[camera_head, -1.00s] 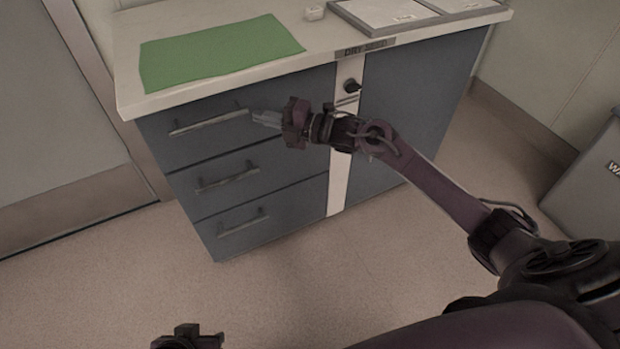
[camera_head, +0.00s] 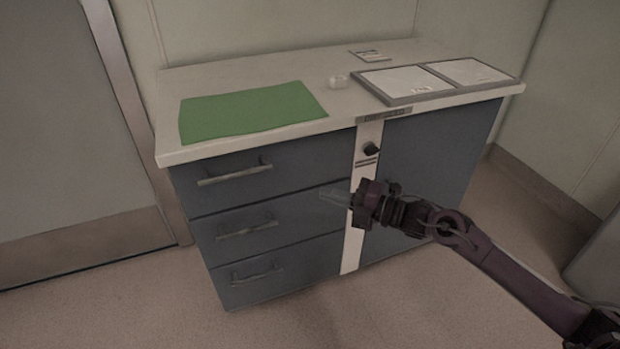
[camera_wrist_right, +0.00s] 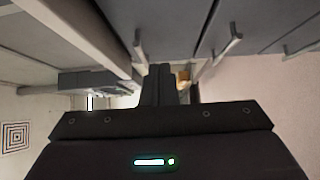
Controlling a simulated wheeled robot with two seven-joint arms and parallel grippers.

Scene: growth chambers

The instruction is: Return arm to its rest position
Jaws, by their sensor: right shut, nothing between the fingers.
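My right gripper (camera_head: 333,194) is in front of the blue-grey drawer cabinet (camera_head: 430,150) in the head view, near the white strip between drawers and door. Its fingers are together and hold nothing. In the right wrist view the closed fingers (camera_wrist_right: 161,85) point toward the cabinet, with drawer handles (camera_wrist_right: 228,42) beyond them. My right arm reaches in from the lower right. My left gripper is out of view.
The three drawers (camera_head: 290,170) look shut. On the countertop (camera_head: 240,78) lie a green mat (camera_head: 250,112), a small white object (camera_head: 338,81) and two framed panels (camera_head: 402,82). Floor is clear at lower left.

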